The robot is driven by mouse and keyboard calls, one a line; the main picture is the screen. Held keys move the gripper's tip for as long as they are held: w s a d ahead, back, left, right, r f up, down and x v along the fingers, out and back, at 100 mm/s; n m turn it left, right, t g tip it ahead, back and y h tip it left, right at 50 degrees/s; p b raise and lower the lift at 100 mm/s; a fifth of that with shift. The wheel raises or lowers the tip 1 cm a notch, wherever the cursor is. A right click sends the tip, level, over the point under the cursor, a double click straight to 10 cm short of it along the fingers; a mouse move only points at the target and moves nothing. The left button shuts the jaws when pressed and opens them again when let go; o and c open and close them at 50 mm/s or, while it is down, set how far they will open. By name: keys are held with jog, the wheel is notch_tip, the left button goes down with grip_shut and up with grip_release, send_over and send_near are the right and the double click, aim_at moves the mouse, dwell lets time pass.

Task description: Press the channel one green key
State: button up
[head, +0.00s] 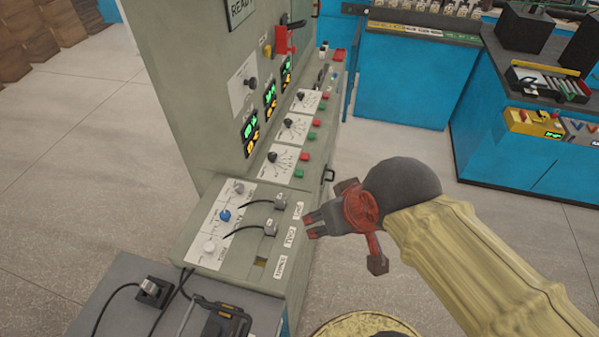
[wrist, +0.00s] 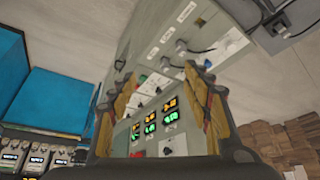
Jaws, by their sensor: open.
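The grey-green cabinet (head: 180,90) has a sloped panel with three channel rows, each with a black knob, a red key and a green key. The green keys are the near one (head: 299,173), the middle one (head: 311,136) and the far one (head: 322,105). Their channel numbers are too small to read. My gripper (head: 309,226) is open and empty, beside the cabinet's front edge, nearer than the green keys and apart from them. In the wrist view, the fingers (wrist: 166,78) frame the cabinet, with lit displays (wrist: 155,117) between them.
Two grey plugs (head: 270,228) with black cables sit on the lower panel beside a blue knob (head: 224,215). Blue benches (head: 400,80) stand behind. The floor right of the cabinet is clear.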

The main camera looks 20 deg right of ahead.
jog(key=shift+c, duration=1.2)
grip_shut()
dwell(0.6)
